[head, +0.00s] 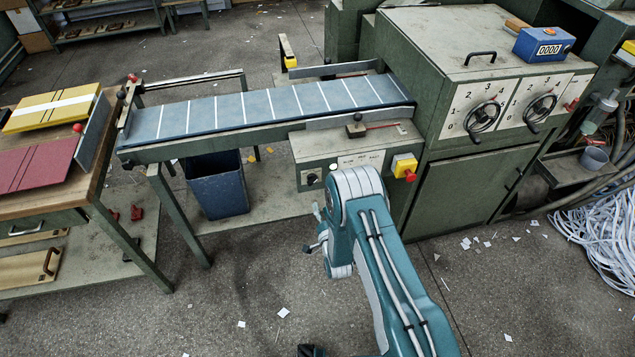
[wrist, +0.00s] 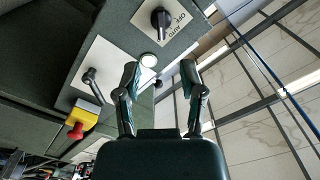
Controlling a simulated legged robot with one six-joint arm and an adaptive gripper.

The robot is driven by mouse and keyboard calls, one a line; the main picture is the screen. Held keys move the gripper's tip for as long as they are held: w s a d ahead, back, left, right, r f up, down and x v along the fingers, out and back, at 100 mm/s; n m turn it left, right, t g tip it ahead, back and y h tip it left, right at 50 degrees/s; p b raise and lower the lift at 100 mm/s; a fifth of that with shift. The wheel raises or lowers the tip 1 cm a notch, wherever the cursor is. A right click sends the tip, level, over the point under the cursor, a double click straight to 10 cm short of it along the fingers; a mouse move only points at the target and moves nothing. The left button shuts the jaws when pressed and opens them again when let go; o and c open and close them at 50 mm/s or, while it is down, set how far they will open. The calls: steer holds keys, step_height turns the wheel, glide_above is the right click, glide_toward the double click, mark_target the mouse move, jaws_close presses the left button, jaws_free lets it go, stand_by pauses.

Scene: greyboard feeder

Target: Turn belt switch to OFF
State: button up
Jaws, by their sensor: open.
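The belt switch is a black rotary knob (wrist: 160,18) on a pale plate lettered OFF and AUTO, at the top of the wrist view. I cannot tell clearly which mark it points at. In the head view the knob (head: 312,178) is small, at the left of the front of the green control box (head: 330,150) below the belt. My gripper (wrist: 160,73) is open and empty, its two fingers apart, with the knob beyond the fingertips and not touching them. In the head view my gripper (head: 314,231) hangs below the control box, partly hidden by my arm.
A white round button (wrist: 148,60) and a black lever (wrist: 92,82) sit near the knob. A yellow box with a red button (head: 404,168) is at the control box's right. A blue bin (head: 216,188) stands under the belt (head: 260,107). Open floor lies in front.

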mark_target(313, 183)
steer(key=x, duration=1)
steer(key=shift+w+a, duration=0.1)
steer(key=shift+w, duration=0.25)
jaws_close()
